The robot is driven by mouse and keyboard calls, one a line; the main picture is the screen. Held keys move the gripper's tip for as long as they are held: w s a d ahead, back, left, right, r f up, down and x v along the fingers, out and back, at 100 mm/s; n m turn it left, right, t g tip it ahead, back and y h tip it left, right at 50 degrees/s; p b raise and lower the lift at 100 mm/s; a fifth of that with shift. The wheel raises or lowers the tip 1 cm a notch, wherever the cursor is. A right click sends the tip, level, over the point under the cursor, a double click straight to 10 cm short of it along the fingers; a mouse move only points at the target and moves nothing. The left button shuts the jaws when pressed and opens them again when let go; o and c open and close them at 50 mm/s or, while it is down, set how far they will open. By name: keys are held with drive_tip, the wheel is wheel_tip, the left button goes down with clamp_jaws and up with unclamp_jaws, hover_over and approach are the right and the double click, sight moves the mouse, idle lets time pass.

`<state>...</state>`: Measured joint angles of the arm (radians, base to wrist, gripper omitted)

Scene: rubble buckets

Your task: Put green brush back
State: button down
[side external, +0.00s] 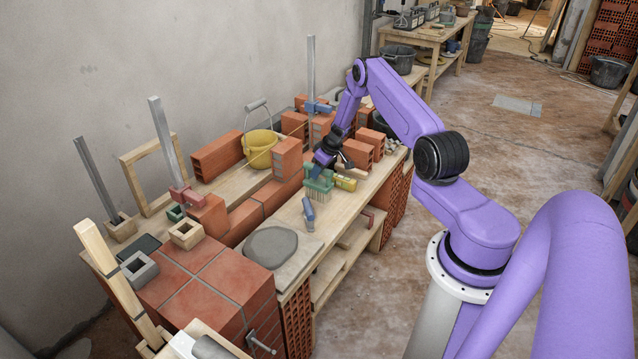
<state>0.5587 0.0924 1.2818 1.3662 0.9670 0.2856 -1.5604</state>
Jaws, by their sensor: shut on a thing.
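The green brush (319,182) has a green body and pale bristles that point down. It is over the front part of the wooden workbench (345,208). My gripper (322,165) is right above it, tilted down, and is shut on the brush's upper part. The fingertips are small and dark here, so the exact grip is hard to see. I cannot tell whether the bristles touch the bench top.
A yellow-labelled tube (345,183) lies just right of the brush. A blue-handled tool (308,211) lies in front. Bricks (288,158) and a yellow bucket (260,148) stand behind. A grey mortar patch (271,246) is at front left. Clamps with upright bars rise along the back.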

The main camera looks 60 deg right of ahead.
sight(318, 181)
drive_tip(key=shift+f, duration=2.2)
drive_tip(key=c, duration=0.8)
unclamp_jaws()
